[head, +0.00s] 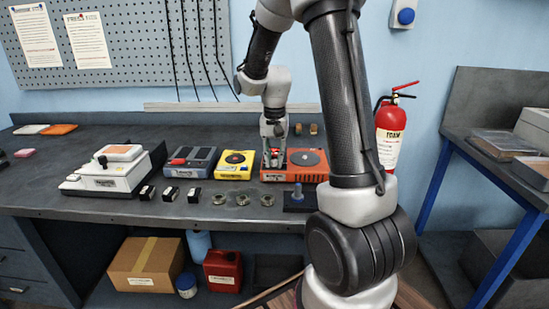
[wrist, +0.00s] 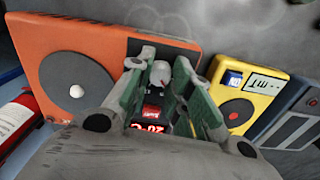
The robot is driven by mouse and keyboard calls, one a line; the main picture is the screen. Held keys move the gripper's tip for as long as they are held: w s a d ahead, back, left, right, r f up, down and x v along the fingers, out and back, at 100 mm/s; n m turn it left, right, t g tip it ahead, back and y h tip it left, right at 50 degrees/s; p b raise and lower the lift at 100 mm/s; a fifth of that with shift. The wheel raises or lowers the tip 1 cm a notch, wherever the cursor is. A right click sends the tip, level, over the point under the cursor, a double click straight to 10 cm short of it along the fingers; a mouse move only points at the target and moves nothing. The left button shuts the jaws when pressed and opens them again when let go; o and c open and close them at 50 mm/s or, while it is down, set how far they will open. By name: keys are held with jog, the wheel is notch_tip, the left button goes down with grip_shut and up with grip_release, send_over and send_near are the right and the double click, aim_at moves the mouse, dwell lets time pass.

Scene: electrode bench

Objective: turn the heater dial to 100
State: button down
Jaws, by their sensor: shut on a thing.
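The heater is an orange box with a dark round plate (head: 309,158) on the bench, and it fills the upper left of the wrist view (wrist: 120,42). Its dial is a small grey knob (wrist: 160,74) beside the plate. My gripper (head: 272,146) points down over the left part of the heater. In the wrist view my gripper (wrist: 164,68) has its green-padded fingers closed on either side of the dial, which is partly hidden between them. A red-lit display (wrist: 152,113) below the dial is partly covered and appears to read about 20 °C.
A yellow device (head: 234,165) and a grey device with a red part (head: 191,161) stand left of the heater. A white balance (head: 113,170) is farther left. Small black blocks, metal rings and a dark stand with a blue post (head: 298,192) lie along the front.

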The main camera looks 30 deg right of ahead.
aim_at(274, 160)
jog(key=shift+m, duration=1.6)
jog(key=c, duration=1.3)
grip_release()
jog(key=shift+o, duration=0.2)
notch_tip(274, 160, up, 12)
